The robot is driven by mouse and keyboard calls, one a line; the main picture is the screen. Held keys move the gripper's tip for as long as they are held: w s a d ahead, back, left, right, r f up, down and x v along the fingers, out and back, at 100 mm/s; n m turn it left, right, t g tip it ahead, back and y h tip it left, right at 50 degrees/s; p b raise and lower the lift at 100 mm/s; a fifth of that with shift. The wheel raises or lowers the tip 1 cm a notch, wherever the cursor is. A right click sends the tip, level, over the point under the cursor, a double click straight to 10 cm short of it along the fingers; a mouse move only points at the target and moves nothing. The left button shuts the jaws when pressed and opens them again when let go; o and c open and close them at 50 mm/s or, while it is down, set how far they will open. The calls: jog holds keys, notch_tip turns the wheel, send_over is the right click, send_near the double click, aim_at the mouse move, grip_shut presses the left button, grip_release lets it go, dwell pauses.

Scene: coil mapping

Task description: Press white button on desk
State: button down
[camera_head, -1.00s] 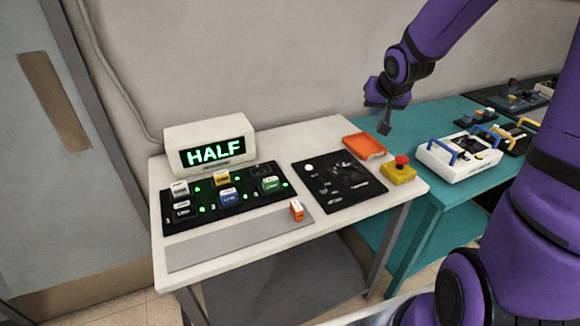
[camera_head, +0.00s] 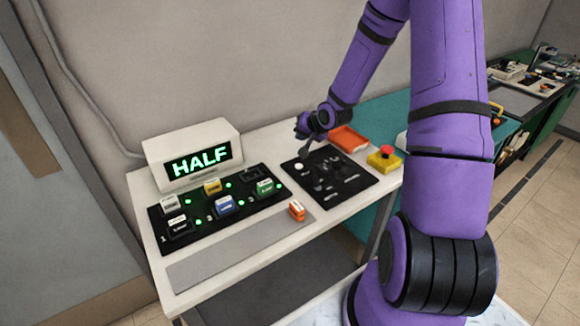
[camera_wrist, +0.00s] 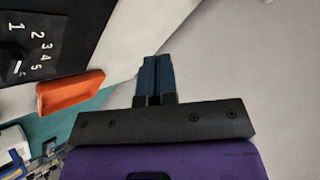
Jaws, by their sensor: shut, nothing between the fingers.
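The white button (camera_head: 299,166) is a small round white spot at the upper left of the black panel (camera_head: 362,187) on the white desk (camera_head: 135,186). My gripper (camera_head: 304,149) is over the back edge of that panel, just above and right of the button in the head view. Its height over the panel is hard to tell. In the wrist view my gripper (camera_wrist: 156,68) shows two dark blue fingers closed together, with nothing between them. The white button is not visible in the wrist view.
An orange tray (camera_head: 346,139) and a yellow box with a red button (camera_head: 384,158) sit right of the panel. A display box (camera_head: 194,153) reading HALF stands behind a black board (camera_head: 160,229) with several coloured blocks. An orange block (camera_head: 297,211) lies in front.

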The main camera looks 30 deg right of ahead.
aim_at(300, 166)
jog(key=shift+a+f, duration=0.1)
jog(key=shift+f, duration=0.05)
jog(key=shift+f, duration=4.3)
jog(key=shift+f, duration=0.4)
jog(key=shift+f, duration=0.4)
jog(key=shift+r, duration=0.85)
